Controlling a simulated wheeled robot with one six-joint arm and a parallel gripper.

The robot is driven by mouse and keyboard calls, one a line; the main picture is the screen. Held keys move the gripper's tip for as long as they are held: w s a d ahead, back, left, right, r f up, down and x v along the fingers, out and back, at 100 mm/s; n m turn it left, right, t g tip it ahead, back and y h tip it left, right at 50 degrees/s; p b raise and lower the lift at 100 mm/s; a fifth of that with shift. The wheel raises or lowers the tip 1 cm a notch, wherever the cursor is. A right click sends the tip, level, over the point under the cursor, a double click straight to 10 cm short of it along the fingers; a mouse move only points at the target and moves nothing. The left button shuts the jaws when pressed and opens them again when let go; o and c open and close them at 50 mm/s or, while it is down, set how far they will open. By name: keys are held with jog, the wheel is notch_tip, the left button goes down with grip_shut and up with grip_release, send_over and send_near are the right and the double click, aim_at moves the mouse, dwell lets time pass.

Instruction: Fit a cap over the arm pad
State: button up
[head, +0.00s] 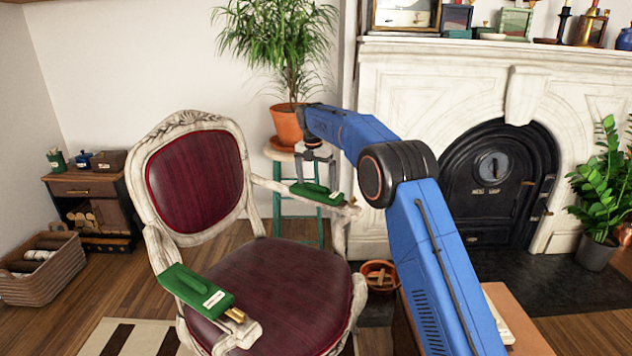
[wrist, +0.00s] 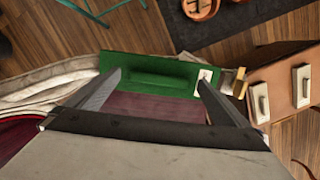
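The chair (head: 275,280) has a dark red seat and back in a whitish carved frame. A green cap (head: 192,285) with a white label lies along its left arm. Another green cap (head: 325,196) lies on the right arm; in the wrist view this cap (wrist: 130,83) shows a raised grip and a white label. My gripper (head: 317,172) is just above the right cap, its fingers spread wide. In the wrist view my gripper (wrist: 159,79) has a clear gap between its fingers. The pads under the caps are hidden, and I cannot tell whether the fingers touch the cap.
A brown table (wrist: 285,80) with two whitish handled pieces (wrist: 262,103) stands right of the chair. A potted plant (head: 287,125) on a green-legged stool (head: 280,155) is behind my gripper. A marble fireplace (head: 450,75) stands behind my arm. A terracotta pot (head: 379,284) is on the floor.

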notch_tip(320, 180, up, 17)
jog(key=s+a, duration=0.1)
jog(key=shift+s, duration=0.4)
dwell(0.4)
jog(key=shift+r, duration=0.1)
